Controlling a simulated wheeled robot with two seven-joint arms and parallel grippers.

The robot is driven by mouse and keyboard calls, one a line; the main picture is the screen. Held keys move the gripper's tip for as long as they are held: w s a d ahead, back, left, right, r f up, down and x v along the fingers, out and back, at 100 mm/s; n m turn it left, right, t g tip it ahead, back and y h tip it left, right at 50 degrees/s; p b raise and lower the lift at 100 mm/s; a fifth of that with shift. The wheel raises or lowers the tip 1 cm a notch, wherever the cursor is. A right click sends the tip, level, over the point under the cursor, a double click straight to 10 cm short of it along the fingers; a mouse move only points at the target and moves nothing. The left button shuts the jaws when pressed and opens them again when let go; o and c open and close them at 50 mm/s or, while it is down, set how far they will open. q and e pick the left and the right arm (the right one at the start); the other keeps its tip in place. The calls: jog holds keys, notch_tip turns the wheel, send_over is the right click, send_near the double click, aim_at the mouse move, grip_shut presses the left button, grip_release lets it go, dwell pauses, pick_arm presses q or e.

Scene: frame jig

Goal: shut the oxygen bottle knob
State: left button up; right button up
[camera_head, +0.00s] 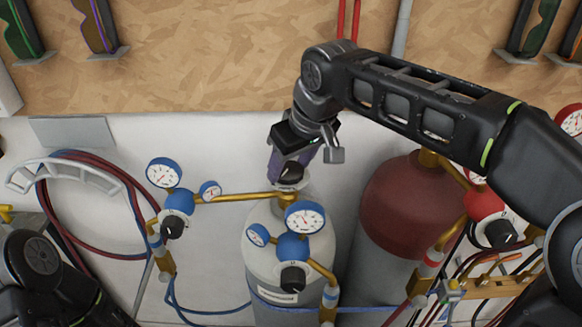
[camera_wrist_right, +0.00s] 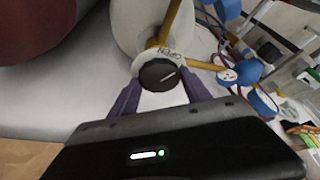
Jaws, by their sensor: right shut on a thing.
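The oxygen bottle (camera_head: 262,246) is a pale cylinder with blue gauges, standing in the middle of the head view; its pale shoulder also shows in the wrist view (camera_wrist_right: 133,24). Its black knob (camera_head: 291,174) sits at the top behind the gauges. In the wrist view the knob (camera_wrist_right: 158,74) shows a pale line mark, and a white collar beside it reads "OPEN". My right gripper (camera_head: 288,168) reaches down from above, its purple fingers on either side of the knob, shut on it. Only part of my left arm shows at bottom left; its gripper is out of view.
A dark red bottle (camera_head: 402,205) with red gauges stands to the right. A brass pipe (camera_head: 240,197) runs left from the oxygen bottle to another blue regulator (camera_head: 178,202). Coiled hoses (camera_head: 85,235) hang at left. A wooden board (camera_head: 200,60) with racked tools is behind.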

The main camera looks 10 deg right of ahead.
jog(key=m, duration=0.2)
jog(key=m+h, duration=0.1)
jog(key=m+h+b, duration=0.1)
jog(key=m, duration=0.1)
jog(key=shift+a+m, duration=0.25)
jog(key=shift+m, duration=0.05)
jog(key=shift+m+h, duration=0.5)
jog(key=shift+m, duration=0.4)
jog(key=shift+a+r+m+h, duration=0.1)
jog(key=shift+m+h, duration=0.2)
jog(key=shift+m, duration=0.6)
jog(key=shift+r+m+h+p, duration=0.1)
jog(key=shift+m+h+p, duration=0.3)
jog(key=shift+m+p, duration=0.4)
jog(key=m+p, duration=0.1)
jog(key=m, duration=0.1)
jog(key=m+g+h+p, duration=0.1)
jog(key=p, duration=0.1)
jog(key=shift+w+a+r+m, duration=0.1)
jog(key=shift+a+m, duration=0.1)
jog(key=shift+m, duration=0.2)
jog(key=shift+w+m+g+p, duration=0.1)
jog(key=shift+m+g+p, duration=0.4)
jog(key=shift+m, duration=0.5)
jog(key=shift+f+m+g+h, duration=0.25)
jog(key=shift+m+g+h, duration=0.05)
jog(key=shift+m, duration=0.5)
